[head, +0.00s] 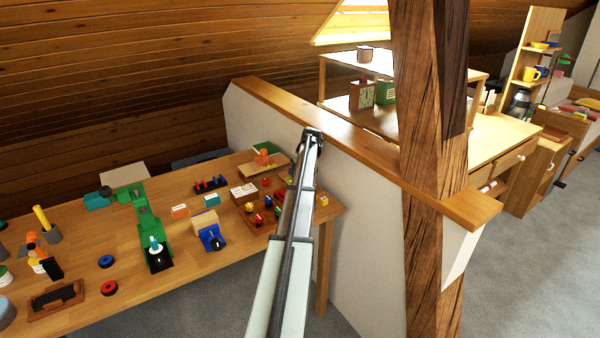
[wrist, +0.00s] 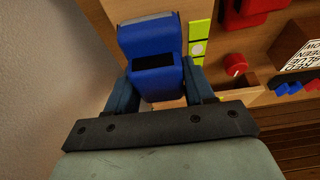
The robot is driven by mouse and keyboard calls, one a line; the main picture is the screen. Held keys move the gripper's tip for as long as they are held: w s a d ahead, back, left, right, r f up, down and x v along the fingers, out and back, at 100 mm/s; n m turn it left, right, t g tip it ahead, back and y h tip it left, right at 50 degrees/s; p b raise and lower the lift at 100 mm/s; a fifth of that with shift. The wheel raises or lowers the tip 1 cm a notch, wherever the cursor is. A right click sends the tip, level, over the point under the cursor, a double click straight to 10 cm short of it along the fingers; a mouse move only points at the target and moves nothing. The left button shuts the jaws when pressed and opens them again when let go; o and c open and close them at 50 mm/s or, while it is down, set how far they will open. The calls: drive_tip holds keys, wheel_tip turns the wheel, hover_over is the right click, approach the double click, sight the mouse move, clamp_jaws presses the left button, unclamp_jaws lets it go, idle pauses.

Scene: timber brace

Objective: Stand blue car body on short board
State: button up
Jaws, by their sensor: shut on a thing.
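The blue car body (wrist: 150,45) sits between the two fingers of my gripper (wrist: 158,88) in the wrist view. It is a blue block with a dark rectangular opening, and my gripper is shut on it. In the head view my gripper (head: 312,134) is at the far right of the workbench, in front of the low wall's wooden cap; the car body is hidden there by the arm. A short, light board (head: 258,170) lies at the back right of the bench with an orange piece on it; I cannot tell for sure that it is the short board.
A tray of coloured pieces (head: 250,212) and a white printed block (head: 243,191) are left of my arm. A wooden post (head: 425,150) stands to the right. In the wrist view, a lime strip (wrist: 198,45) and red knob (wrist: 235,65) are right of the car body.

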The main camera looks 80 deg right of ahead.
drive_tip(key=shift+f, duration=0.3)
drive_tip(key=o, duration=1.1)
drive_tip(key=shift+c, duration=0.2)
drive_tip(key=v, duration=1.2)
drive_tip(key=shift+r, duration=0.15)
